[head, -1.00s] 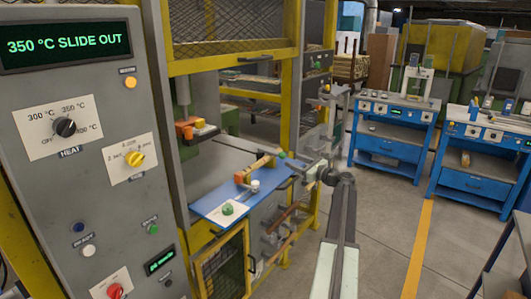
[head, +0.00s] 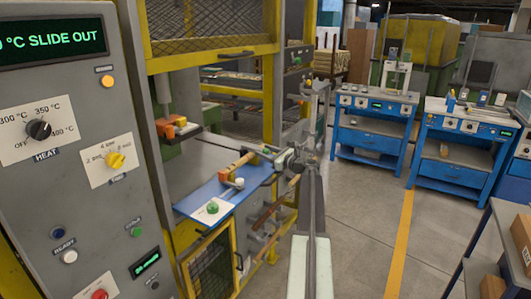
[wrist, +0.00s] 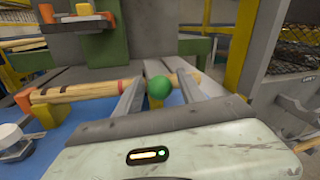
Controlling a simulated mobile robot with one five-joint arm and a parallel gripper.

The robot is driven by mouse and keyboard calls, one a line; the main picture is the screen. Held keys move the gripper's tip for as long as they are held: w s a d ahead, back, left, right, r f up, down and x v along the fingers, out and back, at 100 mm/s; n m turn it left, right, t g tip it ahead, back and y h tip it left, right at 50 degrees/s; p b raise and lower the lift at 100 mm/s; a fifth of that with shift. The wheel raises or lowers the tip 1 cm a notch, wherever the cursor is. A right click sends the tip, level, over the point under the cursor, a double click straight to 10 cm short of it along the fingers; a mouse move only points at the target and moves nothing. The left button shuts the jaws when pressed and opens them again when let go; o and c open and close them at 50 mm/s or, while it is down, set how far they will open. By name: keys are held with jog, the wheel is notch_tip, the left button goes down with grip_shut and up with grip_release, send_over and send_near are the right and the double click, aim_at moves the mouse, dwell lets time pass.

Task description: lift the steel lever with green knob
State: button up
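The green knob (wrist: 158,87) of the lever shows in the wrist view between my gripper's two fingers, with gaps on its sides. My gripper (wrist: 160,90) is open. The steel part of the lever is not clearly visible. In the head view my gripper (head: 272,155) is at the right edge of the blue plate (head: 190,205), and I cannot make out the knob there.
A wooden bar with an orange end (wrist: 75,92) lies left of the fingers. A white cap (head: 238,183) and a green button (head: 212,207) sit on the plate. A yellow frame (head: 271,80) stands behind.

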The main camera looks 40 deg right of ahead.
grip_shut()
jog(key=shift+d, duration=0.15)
dwell(0.9)
